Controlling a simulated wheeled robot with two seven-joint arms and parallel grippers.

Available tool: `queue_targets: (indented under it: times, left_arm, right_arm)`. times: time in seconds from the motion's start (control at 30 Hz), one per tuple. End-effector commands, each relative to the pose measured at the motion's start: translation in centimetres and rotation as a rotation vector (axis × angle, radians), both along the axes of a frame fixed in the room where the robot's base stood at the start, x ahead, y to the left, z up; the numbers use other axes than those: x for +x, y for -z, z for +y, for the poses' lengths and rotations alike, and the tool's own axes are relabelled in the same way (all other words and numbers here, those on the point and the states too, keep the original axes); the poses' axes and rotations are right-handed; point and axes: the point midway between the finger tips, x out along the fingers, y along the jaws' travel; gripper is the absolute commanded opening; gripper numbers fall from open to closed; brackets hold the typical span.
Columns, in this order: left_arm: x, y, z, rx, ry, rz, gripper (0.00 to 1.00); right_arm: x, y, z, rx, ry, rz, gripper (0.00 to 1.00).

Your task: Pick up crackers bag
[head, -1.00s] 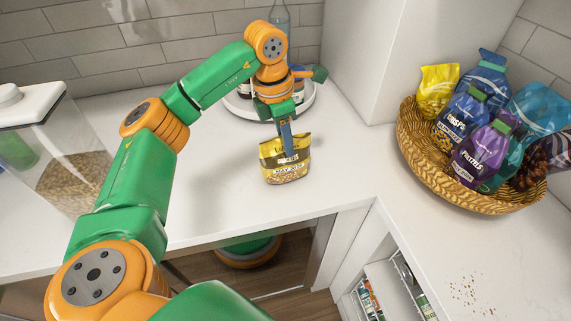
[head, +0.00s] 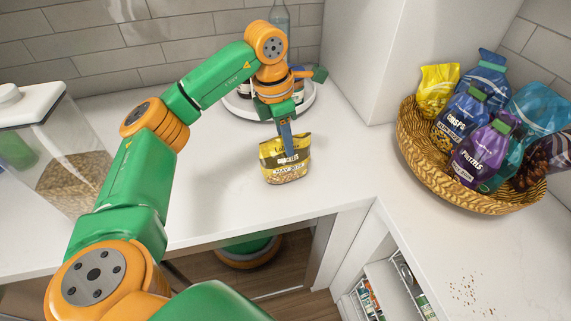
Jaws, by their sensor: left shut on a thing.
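The crackers bag (head: 286,172) is a yellow bag with a dark label, upright at the white counter near its front edge. My left gripper (head: 287,148) comes down from above and is shut on the top of the bag, one finger showing in front of its face. I cannot tell whether the bag's bottom touches the counter. My right gripper is not in view.
A round white tray (head: 240,107) with bottles stands behind my left gripper, partly hidden. A clear bin of grains (head: 72,180) is at left. A wicker basket (head: 415,155) of snack bags stands at right. Crumbs (head: 468,293) lie on the right counter.

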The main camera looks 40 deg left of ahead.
Motion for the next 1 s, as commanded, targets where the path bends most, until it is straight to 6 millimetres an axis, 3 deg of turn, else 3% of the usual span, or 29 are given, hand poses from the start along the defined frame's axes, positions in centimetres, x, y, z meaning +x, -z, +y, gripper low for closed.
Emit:
queue_targets:
  times: [0.47, 0.67, 0.73, 0.8, 0.87, 1.0]
  left_arm:
    - [0.0, -0.3, 0.0, -0.001, 0.000, -0.001, 0.00]
    - [-0.2, -3.5, -0.2, -0.002, 0.001, -0.006, 0.00]
    - [-1.6, -4.9, -0.7, 0.001, 0.004, -0.010, 0.00]
    - [-3.3, -8.1, -1.3, 0.005, 0.002, -0.009, 0.00]
    - [-4.6, -10.0, -1.9, 0.005, 0.000, -0.010, 0.00]
    - [-8.7, -11.2, -3.7, 0.005, 0.003, -0.008, 0.00]
  right_arm:
    - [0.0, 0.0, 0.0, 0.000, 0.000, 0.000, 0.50]
    - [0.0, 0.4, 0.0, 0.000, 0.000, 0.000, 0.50]
    - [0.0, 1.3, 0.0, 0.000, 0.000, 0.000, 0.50]
    - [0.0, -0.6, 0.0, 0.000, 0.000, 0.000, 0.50]
    - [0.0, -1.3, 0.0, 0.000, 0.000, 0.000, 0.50]
    - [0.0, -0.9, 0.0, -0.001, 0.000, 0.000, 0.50]
